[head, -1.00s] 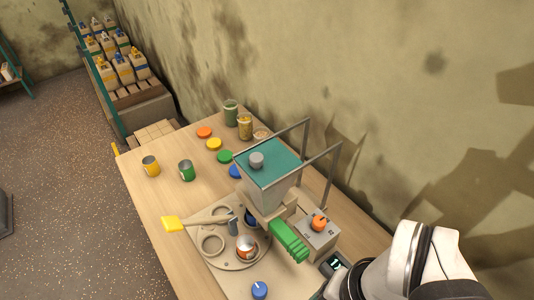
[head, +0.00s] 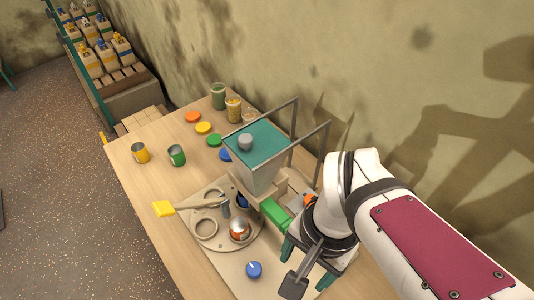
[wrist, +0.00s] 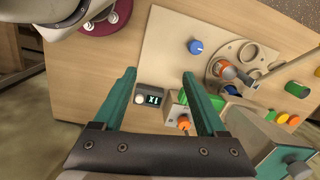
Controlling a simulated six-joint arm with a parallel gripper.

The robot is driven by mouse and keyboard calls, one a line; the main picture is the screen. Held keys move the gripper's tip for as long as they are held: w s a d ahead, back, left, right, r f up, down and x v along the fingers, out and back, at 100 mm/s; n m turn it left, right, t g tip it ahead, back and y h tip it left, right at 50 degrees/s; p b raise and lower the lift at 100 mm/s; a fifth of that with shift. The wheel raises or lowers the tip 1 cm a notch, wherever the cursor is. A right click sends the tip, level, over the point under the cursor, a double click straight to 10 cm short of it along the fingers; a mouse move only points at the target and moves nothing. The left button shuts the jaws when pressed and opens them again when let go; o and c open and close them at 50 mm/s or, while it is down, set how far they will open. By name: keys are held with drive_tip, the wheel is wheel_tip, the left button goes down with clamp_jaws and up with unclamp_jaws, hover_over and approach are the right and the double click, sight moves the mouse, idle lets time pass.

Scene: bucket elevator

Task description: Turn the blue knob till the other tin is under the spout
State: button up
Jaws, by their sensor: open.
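The blue knob (head: 254,270) stands on the pale base plate in front of the turntable; it also shows in the wrist view (wrist: 196,47). The round turntable (head: 190,219) has ring-shaped holders. A tin with orange (head: 239,231) sits in its near side, out from the hopper. A dark blue tin (head: 242,201) shows partly below the hopper's spout; the spout hides the rest. My gripper (wrist: 162,92) is open and empty, its teal fingers spread over the display box. In the head view it is to the right of the blue knob, apart from it.
The teal-topped hopper (head: 262,150) with its rails, a green handle (head: 275,213) and an orange knob (wrist: 184,122) stand close to my gripper. Yellow and green tins (head: 177,155) stand farther off; coloured lids lie near the back.

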drive_tip(key=m+h, duration=0.1)
drive_tip(key=m, duration=0.1)
approach(254, 269)
wheel_tip(254, 269, down, 9)
drive_tip(key=shift+s+a+r, duration=0.1)
drive_tip(key=shift+s+r, duration=0.05)
drive_tip(key=shift+r, duration=0.05)
clamp_jaws()
